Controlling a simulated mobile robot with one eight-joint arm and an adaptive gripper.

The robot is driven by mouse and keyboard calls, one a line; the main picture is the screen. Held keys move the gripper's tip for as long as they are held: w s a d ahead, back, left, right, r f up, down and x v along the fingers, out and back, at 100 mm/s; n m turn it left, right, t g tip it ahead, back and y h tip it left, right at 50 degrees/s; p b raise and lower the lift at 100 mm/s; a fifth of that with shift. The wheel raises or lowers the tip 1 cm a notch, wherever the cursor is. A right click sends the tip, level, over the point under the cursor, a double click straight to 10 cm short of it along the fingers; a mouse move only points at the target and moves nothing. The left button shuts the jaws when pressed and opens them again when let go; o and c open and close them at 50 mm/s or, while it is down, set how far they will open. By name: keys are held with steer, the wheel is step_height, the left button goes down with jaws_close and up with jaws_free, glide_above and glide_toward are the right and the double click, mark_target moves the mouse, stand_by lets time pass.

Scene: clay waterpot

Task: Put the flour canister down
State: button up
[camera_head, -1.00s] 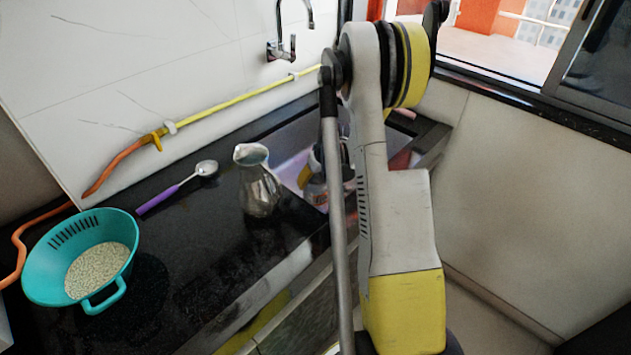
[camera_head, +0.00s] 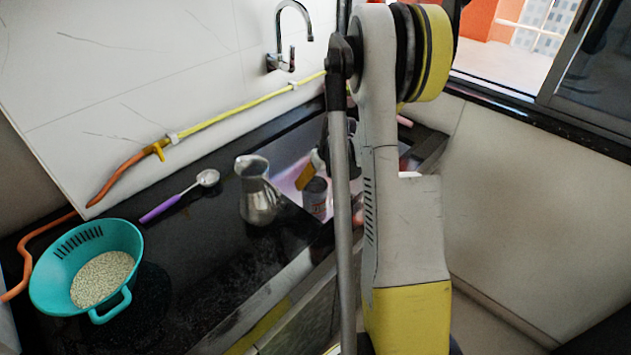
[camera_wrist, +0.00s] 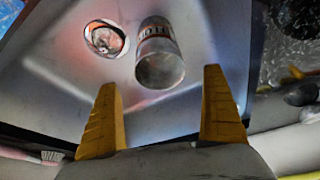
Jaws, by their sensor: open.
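The flour canister (camera_wrist: 157,48) is a grey metal cylinder with a lettered label, only part of which I can read. In the wrist view it is in the sink basin (camera_wrist: 200,95), beside the round drain. It also shows in the head view (camera_head: 316,195), just right of the metal jug and left of my arm. My gripper (camera_wrist: 162,102) has its two yellow fingers spread wide, with the canister beyond the fingertips and apart from them. In the head view my arm hides part of the sink.
A metal jug (camera_head: 259,190) stands on the black counter (camera_head: 205,250) at the sink's left edge. A purple-handled ladle (camera_head: 180,197) and a teal colander (camera_head: 48,275) of pale grains lie farther left. A faucet (camera_head: 288,45) is above.

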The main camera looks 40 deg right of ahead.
steer(key=p+v, duration=0.1)
steer(key=v, duration=0.4)
steer(key=shift+s+r, duration=0.1)
steer(key=shift+r, duration=0.05)
